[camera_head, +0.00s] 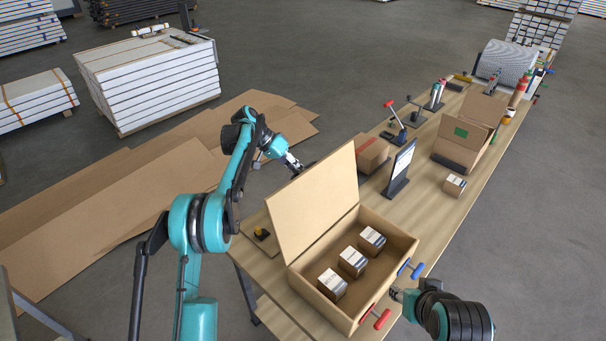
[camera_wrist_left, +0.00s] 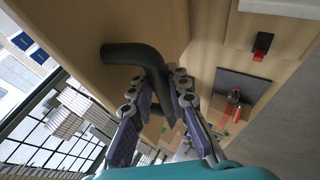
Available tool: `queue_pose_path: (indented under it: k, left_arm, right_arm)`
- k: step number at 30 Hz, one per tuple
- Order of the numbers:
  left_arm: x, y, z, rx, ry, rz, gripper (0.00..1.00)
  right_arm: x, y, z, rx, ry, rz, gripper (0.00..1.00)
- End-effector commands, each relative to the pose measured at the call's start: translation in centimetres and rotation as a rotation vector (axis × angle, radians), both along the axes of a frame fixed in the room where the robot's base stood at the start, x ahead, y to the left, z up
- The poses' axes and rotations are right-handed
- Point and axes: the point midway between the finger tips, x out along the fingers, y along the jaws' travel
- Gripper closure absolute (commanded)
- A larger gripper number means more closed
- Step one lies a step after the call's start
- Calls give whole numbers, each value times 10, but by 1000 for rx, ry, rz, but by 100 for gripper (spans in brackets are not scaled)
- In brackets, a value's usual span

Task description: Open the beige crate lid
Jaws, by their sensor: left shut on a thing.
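The beige crate (camera_head: 318,303) stands at the near end of the wooden table. Its lid (camera_head: 312,208) is raised and stands steeply tilted at the crate's left side, leaving the crate open. In the left wrist view, a black bent handle (camera_wrist_left: 122,52) sticks out from the lid (camera_wrist_left: 75,22). My left gripper (camera_head: 295,163) is behind the lid's upper left edge, its fingers (camera_wrist_left: 163,92) shut on this handle. My right gripper (camera_head: 396,293) is low at the crate's right side, near its red and blue handles; its jaw opening is too small to tell.
Several small boxes (camera_head: 352,262) sit inside the crate. A dark sign stand (camera_head: 398,172), an open carton (camera_head: 466,142) and a small box (camera_head: 454,185) stand farther along the table. Flat cardboard (camera_head: 90,210) lies on the floor at left.

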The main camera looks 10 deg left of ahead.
Motion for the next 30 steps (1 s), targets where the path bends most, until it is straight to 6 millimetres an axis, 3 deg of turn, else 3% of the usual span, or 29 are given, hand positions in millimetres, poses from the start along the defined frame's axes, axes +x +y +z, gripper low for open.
queue_pose_path:
  k: [1,13,14,15,16,30]
  left_arm:
    - [5,7,-7,12,-9,16,100]
    - [6,11,-8,13,-7,20,100]
    - [6,11,-8,13,-8,21,76]
    - [6,11,-8,13,-8,21,66]
    - [6,10,-8,13,-8,21,62]
    - [5,8,-5,10,-8,17,62]
  right_arm:
    - [0,0,-1,0,0,0,60]
    - [0,0,-1,0,0,0,60]
    - [0,0,-1,0,0,0,60]
    - [0,0,-1,0,0,0,60]
    - [0,0,-1,0,0,0,60]
    - [0,0,0,0,0,0,60]
